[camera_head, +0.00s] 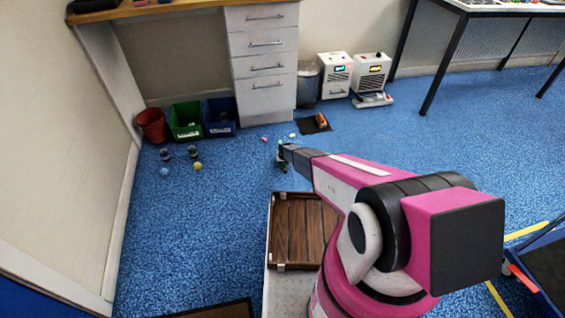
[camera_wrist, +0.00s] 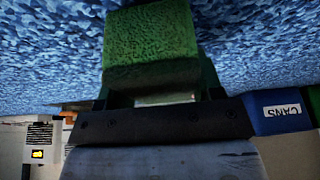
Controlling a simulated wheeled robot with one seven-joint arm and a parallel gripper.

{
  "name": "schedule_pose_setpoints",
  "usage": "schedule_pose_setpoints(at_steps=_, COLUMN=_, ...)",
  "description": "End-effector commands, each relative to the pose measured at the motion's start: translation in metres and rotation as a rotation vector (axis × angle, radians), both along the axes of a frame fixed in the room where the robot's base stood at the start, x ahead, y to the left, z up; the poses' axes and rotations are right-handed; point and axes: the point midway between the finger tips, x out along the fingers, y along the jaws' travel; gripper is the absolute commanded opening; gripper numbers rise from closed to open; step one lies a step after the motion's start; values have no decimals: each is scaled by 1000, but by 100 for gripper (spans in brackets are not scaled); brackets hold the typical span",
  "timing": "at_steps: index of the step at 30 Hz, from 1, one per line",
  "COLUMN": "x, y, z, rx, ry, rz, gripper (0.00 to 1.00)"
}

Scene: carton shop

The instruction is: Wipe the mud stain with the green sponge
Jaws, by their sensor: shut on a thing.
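My gripper (camera_head: 282,156) is at the end of my extended arm, out over the blue floor in front of the drawer unit. In the wrist view my gripper (camera_wrist: 153,88) is shut on the green sponge (camera_wrist: 150,35), a textured green block between the two fingers. In the head view only small green bits show at the gripper, partly hidden by it. I cannot make out a mud stain in either view. I cannot tell whether the sponge touches the floor.
A red bucket (camera_head: 152,125), a green bin (camera_head: 186,122) and a blue bin (camera_head: 220,117) stand under the bench. A drawer unit (camera_head: 264,65) is behind the gripper. A dark mat (camera_head: 311,126) lies right of it. Small balls and bottles are on the left floor.

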Motion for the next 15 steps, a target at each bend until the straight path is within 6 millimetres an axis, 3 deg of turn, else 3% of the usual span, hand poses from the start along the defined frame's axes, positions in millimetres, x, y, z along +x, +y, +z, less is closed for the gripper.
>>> schedule_pose_setpoints(at_steps=15, x=-1, y=0, z=45, rx=0, ry=-1, rz=0, gripper=42)
